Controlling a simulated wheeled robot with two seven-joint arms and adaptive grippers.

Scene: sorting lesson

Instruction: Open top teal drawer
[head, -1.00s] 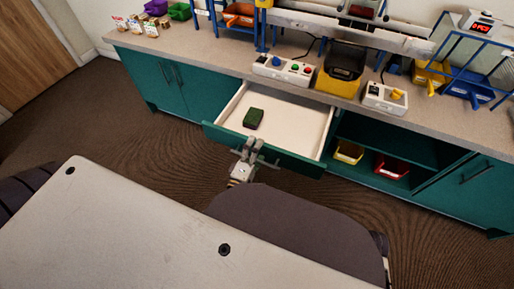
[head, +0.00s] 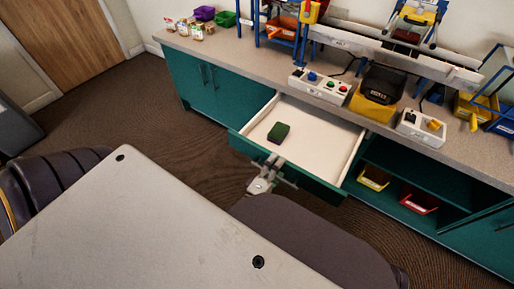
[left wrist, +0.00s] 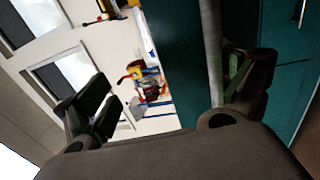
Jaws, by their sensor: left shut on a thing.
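The top teal drawer stands open from the cabinet, with its teal front (head: 318,187) and white inside (head: 310,128) showing in the head view. A dark green block (head: 278,132) lies in it. My left gripper (head: 274,165) is at the middle of the drawer front, shut on the drawer's handle, which it mostly hides in the head view. In the left wrist view a grey bar (left wrist: 213,60) crosses between the fingers in front of teal panels. My right gripper is in neither view.
The worktop (head: 235,52) above holds a button box (head: 318,86), a yellow and black box (head: 378,95) and a second control box (head: 421,127). A yellow bin (head: 374,178) and a red bin (head: 419,202) sit on the open shelf to the right. Brown carpet lies in front.

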